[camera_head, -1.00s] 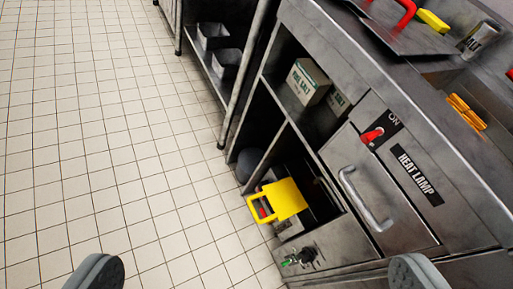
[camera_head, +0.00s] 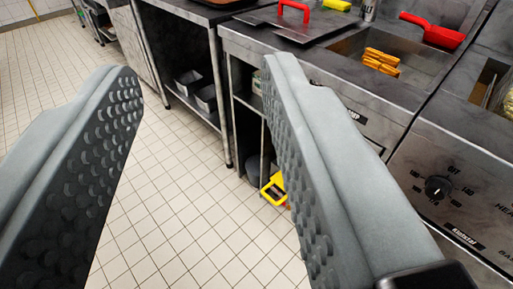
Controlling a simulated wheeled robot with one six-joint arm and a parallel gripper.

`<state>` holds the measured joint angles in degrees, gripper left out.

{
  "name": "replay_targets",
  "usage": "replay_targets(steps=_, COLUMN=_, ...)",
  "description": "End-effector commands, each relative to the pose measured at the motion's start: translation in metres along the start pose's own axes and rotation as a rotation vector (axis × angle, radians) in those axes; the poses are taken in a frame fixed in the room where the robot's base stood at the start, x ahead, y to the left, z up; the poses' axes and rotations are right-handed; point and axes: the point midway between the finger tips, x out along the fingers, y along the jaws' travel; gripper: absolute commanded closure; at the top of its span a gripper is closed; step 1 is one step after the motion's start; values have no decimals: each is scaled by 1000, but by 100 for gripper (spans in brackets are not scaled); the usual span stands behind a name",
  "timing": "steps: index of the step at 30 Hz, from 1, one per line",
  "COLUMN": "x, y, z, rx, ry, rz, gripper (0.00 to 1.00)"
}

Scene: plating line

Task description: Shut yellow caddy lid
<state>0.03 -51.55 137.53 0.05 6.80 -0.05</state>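The yellow caddy lid (camera_head: 273,190) shows low in the steel counter's open bay, just left of my gripper's right finger. That finger hides part of the lid and most of the bay, so the caddy's body cannot be made out. My gripper (camera_head: 200,75) is wide open and empty, with its two grey, dimpled fingers large in the foreground. It is apart from the lid, which lies farther off and lower, beyond the fingers.
The steel counter (camera_head: 240,50) carries a red-handled lid (camera_head: 293,10), a red scoop (camera_head: 432,30) and orange pieces (camera_head: 381,62). A control panel with a dial (camera_head: 438,188) stands at right. A shelf holds dark metal bins (camera_head: 188,80). Tiled floor (camera_head: 170,190) lies clear between the fingers.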

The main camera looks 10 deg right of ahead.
Motion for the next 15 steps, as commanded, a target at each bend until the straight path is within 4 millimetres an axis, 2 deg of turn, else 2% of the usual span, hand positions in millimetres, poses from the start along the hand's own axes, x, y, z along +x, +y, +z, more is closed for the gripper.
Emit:
replay_targets(steps=1, x=3, y=0, z=1, rx=-2, ry=-4, rz=0, gripper=71)
replay_targets(steps=4, x=16, y=0, z=7, rx=-12, ry=-23, rz=1, gripper=90)
replay_targets(steps=6, x=31, y=1, z=14, rx=-24, ry=-45, rz=2, gripper=100)
replay_targets(steps=15, x=112, y=5, z=61, rx=-100, ry=-157, rz=3, gripper=100)
